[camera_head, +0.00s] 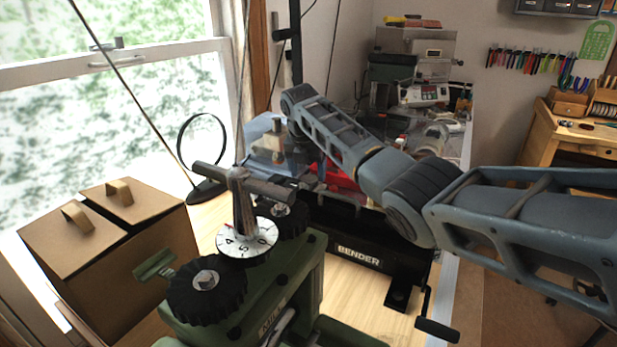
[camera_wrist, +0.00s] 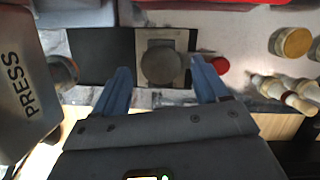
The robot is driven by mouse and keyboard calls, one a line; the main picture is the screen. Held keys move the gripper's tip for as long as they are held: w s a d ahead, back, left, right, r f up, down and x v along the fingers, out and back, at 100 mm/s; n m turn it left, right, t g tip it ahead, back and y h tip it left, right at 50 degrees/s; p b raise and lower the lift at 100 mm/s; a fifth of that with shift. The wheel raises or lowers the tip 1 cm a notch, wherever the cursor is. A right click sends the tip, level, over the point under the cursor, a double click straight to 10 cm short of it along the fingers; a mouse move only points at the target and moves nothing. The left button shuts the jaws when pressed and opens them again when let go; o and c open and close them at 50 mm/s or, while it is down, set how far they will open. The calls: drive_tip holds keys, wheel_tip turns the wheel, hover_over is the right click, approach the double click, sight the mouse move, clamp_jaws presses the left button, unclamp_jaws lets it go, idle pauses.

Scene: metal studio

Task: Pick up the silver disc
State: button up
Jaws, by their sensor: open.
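A grey round disc (camera_wrist: 161,66), which looks like the silver disc, lies on a square light-grey plate (camera_wrist: 180,41) with a dark surround in the wrist view. My gripper (camera_wrist: 160,78) has its two blue fingers apart, one to the left and one to the right of the disc in the picture. Nothing is held between them. The height of the fingers above the disc is hard to judge. In the head view my arm reaches over the bench, and I cannot make out the disc there.
In the wrist view a metal block marked PRESS (camera_wrist: 25,85) is close on the left. A red round piece (camera_wrist: 221,65) and brass-topped cylinders (camera_wrist: 293,43) are to the right. In the head view a green machine (camera_head: 250,300) and a black BENDER machine (camera_head: 360,256) stand in front.

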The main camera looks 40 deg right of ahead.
drive_tip(key=shift+d+f, duration=0.1)
drive_tip(key=shift+f, duration=0.3)
drive_tip(key=c, duration=1.1)
drive_tip(key=shift+r, duration=0.15)
